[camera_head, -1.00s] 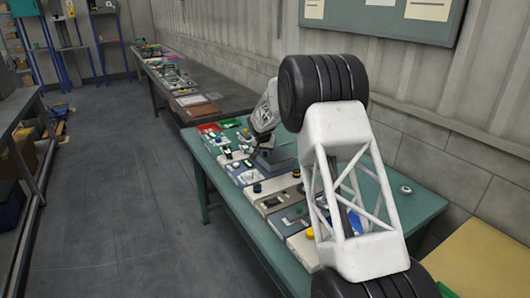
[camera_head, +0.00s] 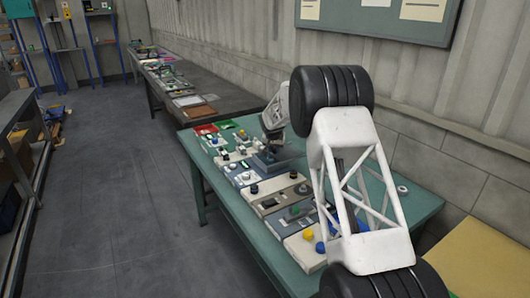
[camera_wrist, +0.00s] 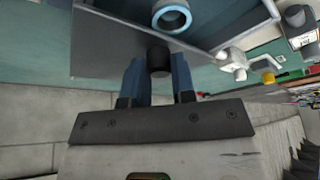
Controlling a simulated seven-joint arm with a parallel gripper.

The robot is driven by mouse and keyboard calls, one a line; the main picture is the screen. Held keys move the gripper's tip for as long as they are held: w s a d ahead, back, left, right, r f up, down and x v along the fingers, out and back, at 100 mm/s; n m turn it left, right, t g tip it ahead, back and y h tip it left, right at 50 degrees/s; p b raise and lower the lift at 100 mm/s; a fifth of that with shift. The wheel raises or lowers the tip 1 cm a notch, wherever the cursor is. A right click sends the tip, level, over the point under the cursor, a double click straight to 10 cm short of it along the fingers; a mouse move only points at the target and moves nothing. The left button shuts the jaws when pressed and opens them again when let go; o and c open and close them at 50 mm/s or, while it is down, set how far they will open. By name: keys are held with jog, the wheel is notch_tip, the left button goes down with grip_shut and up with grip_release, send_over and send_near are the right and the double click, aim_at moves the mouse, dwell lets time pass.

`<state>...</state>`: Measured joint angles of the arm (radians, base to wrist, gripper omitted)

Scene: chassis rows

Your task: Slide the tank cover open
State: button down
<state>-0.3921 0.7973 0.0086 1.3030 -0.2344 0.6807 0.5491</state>
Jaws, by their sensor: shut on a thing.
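The tank cover is a flat grey plate (camera_wrist: 97,45) in the wrist view, with a dark round knob (camera_wrist: 159,58) standing on it. My gripper (camera_wrist: 157,72) has its two blue fingers shut on this knob. Beyond the cover's far edge the tank (camera_wrist: 235,32) is partly uncovered, and a light-blue ring on a tube (camera_wrist: 172,16) shows inside. The rest of the tank's inside is out of frame or under the cover. In the head view my gripper (camera_head: 269,147) is low over the grey tank on the green table, and its fingers are too small to make out.
Several control panels with knobs line the green table (camera_head: 420,200), including a yellow knob (camera_head: 308,234) in front. Red (camera_head: 206,129) and green trays lie at the far end. A wall (camera_head: 450,155) stands behind the table. The table between tank and wall looks clear.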

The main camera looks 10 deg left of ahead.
aim_at(283, 150)
jog(key=w+d, duration=0.3)
jog(key=shift+w, duration=0.1)
jog(key=shift+d, duration=0.1)
jog(key=c, duration=0.9)
grip_release()
jog(key=shift+c, duration=0.2)
jog(key=shift+r, duration=0.15)
jog(key=v, duration=0.7)
jog(key=shift+r, duration=0.2)
jog(key=shift+s+r, duration=0.1)
jog(key=shift+s, duration=0.15)
